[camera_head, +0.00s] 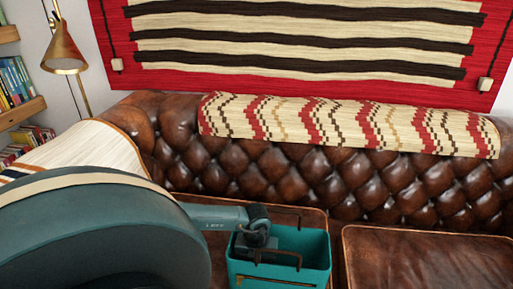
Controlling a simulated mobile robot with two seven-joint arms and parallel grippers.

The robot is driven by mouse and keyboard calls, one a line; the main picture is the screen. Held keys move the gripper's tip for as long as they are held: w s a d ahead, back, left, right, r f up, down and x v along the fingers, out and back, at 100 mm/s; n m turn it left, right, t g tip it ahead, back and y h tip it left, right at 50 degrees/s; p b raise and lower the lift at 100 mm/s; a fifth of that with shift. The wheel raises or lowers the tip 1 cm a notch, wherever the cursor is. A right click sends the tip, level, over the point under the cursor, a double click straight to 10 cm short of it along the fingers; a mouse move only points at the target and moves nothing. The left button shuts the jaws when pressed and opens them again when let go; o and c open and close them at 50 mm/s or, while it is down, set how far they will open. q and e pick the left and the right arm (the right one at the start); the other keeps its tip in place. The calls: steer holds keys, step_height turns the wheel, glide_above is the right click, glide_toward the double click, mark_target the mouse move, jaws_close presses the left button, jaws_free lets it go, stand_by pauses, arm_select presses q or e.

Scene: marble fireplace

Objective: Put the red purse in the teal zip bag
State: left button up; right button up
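The teal zip bag (303,266) stands open at the top on the brown leather sofa seat, at the bottom of the head view, with thin dark handles. My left arm comes in from the left, and its dark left gripper (257,240) is over the bag's left side, at its opening. The fingertips are not clear, so I cannot tell whether it is open or shut or holds anything. I see no red purse. My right gripper is out of view.
A tufted brown leather sofa back (300,180) rises behind the bag, with a patterned throw (350,125) over it. The right seat cushion (430,258) is clear. A large teal rounded shape (100,240) close to the camera hides the lower left.

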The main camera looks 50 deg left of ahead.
arm_select(q)
steer(key=shift+f+b, duration=0.35)
steer(key=shift+f, duration=0.1)
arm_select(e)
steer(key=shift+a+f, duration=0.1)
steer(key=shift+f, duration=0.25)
arm_select(q)
steer(key=shift+f, duration=0.15)
